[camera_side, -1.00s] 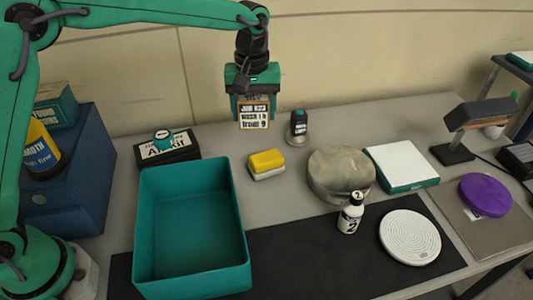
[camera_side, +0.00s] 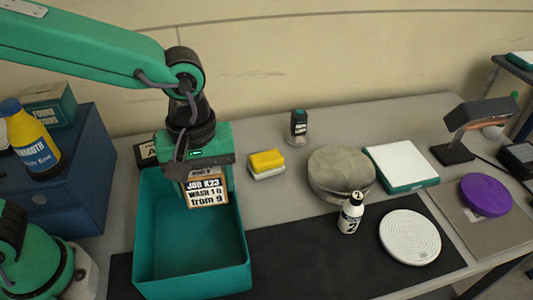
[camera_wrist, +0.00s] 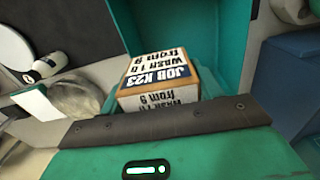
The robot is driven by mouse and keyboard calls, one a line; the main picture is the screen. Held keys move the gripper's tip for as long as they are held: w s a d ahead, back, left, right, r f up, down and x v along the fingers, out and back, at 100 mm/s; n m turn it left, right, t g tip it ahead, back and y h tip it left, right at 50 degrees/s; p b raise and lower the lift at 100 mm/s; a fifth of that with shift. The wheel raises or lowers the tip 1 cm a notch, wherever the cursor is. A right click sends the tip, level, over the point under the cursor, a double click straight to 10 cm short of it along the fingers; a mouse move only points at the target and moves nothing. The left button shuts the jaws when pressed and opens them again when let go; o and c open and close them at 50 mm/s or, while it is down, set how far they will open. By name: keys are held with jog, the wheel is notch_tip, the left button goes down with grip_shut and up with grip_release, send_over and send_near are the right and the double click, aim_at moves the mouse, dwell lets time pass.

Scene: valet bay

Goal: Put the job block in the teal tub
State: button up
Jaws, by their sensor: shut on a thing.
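The job block (camera_side: 207,192), a wooden-edged block with white and dark labels reading "JOB K23", is held in my gripper (camera_side: 203,172). My gripper is shut on it. In the side view the block appears over the back part of the teal tub (camera_side: 190,284); its exact height against the rim is hard to tell. The tub looks empty where its inside shows. In the wrist view the block (camera_wrist: 158,79) sits beyond the dark edge of my gripper, with the teal tub (camera_wrist: 175,22) behind it.
A yellow and white sponge (camera_side: 267,164) lies right of the tub. A numbered bottle (camera_side: 351,214), a grey round pad (camera_side: 341,172) and a white ribbed disc (camera_side: 410,237) stand farther right. A blue cabinet (camera_side: 75,185) stands left. A black kit box (camera_side: 146,154) is partly hidden behind my gripper.

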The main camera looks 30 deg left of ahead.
jog(key=s+a+f, duration=0.1)
jog(key=s, duration=0.4)
send_over(199, 260)
jog(key=shift+f, duration=5.45)
jog(key=shift+f, duration=2.1)
jog(key=shift+f, duration=0.15)
jog(key=o, duration=1)
jog(key=shift+o, duration=0.2)
jog(key=shift+r, duration=0.2)
